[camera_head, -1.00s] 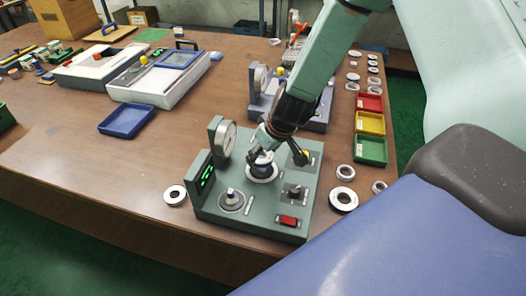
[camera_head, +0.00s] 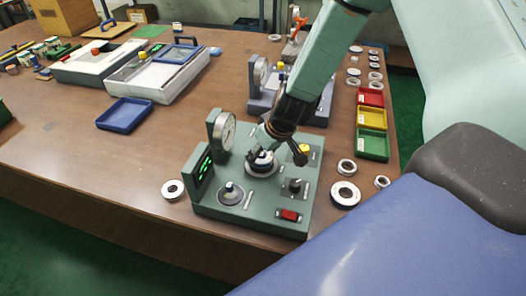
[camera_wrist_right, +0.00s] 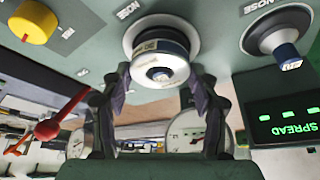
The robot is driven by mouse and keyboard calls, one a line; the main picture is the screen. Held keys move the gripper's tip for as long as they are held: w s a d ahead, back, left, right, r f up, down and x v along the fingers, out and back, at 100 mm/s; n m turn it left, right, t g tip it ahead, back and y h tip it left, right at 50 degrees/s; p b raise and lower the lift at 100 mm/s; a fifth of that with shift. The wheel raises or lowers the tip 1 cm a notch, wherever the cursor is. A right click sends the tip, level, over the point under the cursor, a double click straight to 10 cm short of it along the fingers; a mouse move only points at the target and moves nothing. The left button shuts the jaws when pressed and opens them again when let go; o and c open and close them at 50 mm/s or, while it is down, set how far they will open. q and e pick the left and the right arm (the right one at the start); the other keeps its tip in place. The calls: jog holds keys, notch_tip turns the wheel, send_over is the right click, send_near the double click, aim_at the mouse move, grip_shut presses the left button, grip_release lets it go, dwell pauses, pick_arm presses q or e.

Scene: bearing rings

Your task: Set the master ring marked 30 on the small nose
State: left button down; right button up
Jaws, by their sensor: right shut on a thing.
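The master ring (camera_wrist_right: 148,45), a white ring with a dark band and an upside-down mark that looks like 30, sits at a round nose on the green gauge stand (camera_head: 215,213). In the right wrist view it lies between the two fingers of my right gripper (camera_wrist_right: 160,76), which is shut on it. In the head view my right gripper (camera_head: 262,156) reaches down over this nose and partly hides the ring. Whether the ring is fully seated is hard to tell. A second nose (camera_head: 231,191) stands nearer the front. My left gripper is not in view.
The stand carries a dial (camera_head: 224,131), a green display (camera_head: 203,172), a yellow knob (camera_head: 304,149) and a red switch (camera_head: 289,215). Loose rings lie left (camera_head: 173,190) and right (camera_head: 345,193). A green tray (camera_head: 373,145) and a grey gauge (camera_head: 262,98) stand behind.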

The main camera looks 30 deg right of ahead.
jog(key=shift+f+b, duration=0.45)
jog(key=shift+f, duration=0.05)
jog(key=o, duration=1.6)
jog(key=shift+s+f, duration=0.1)
jog(key=shift+v, duration=6.05)
